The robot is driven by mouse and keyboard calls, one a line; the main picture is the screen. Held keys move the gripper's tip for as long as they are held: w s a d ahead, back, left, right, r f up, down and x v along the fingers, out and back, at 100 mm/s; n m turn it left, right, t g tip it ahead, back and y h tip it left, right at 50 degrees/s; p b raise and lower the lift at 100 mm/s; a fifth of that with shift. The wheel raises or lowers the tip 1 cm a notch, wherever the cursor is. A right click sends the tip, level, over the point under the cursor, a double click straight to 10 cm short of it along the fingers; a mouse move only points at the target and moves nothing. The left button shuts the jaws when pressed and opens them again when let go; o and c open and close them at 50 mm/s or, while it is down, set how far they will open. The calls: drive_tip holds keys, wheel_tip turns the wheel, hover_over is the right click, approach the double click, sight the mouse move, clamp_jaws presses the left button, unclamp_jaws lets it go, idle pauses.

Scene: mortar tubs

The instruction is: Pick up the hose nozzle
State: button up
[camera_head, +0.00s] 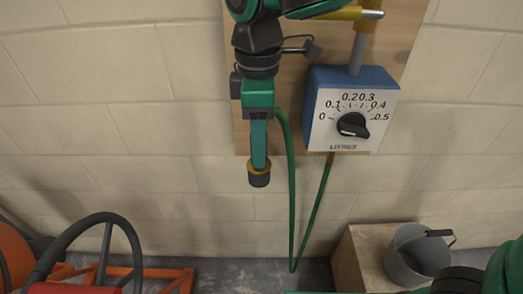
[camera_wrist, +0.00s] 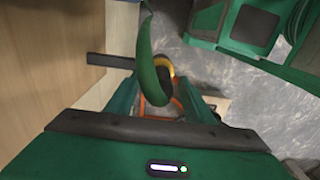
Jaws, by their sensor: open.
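The hose nozzle (camera_head: 259,178) shows in the head view as a dark tip with a yellow collar, pointing down just below my gripper (camera_head: 259,160). My gripper points down in front of the wooden board, its fingers seen edge-on and hiding the nozzle's upper part. In the wrist view, my gripper's fingers (camera_wrist: 160,100) stand apart. The green hose (camera_wrist: 148,55) bends between them, with the nozzle's yellow and dark end (camera_wrist: 169,69) beyond it. Whether the fingers touch the nozzle cannot be told.
A blue dial box (camera_head: 342,112) marked in litres hangs on the wooden board (camera_head: 402,28), close right of my gripper. The hose (camera_head: 293,215) loops down between them. Orange frame equipment (camera_head: 165,275) lies at lower left.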

drive_tip(key=shift+c, duration=0.6)
clamp_jaws()
